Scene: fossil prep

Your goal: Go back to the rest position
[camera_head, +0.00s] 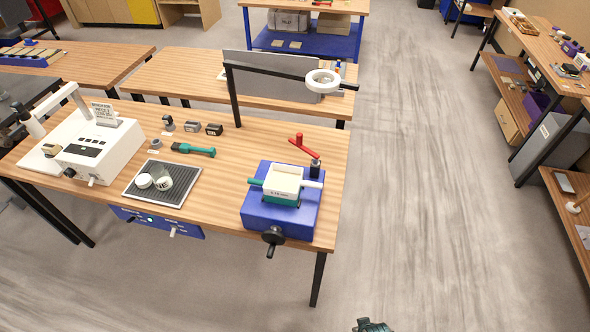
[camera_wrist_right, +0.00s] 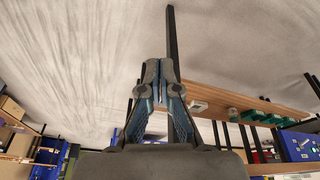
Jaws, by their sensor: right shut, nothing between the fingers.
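My right gripper (camera_wrist_right: 159,75) is in the right wrist view, with its two fingers together and nothing between them. In the head view only a small dark part of my right arm or gripper (camera_head: 371,325) shows at the bottom edge, over the floor and clear of the workbench. My left gripper is in neither view. The workbench (camera_head: 225,190) stands ahead and to the left in the head view. Its edge also shows in the right wrist view (camera_wrist_right: 240,100), where a dark table leg (camera_wrist_right: 171,30) appears behind the fingers.
On the bench are a blue vise base (camera_head: 308,215) with a crank, a black mat (camera_head: 187,196) with jars, a green-handled brush (camera_head: 195,149), a white machine (camera_head: 95,145) and a ring lamp (camera_head: 322,80). Open floor (camera_head: 430,200) lies right of the bench, before the shelves (camera_head: 540,60).

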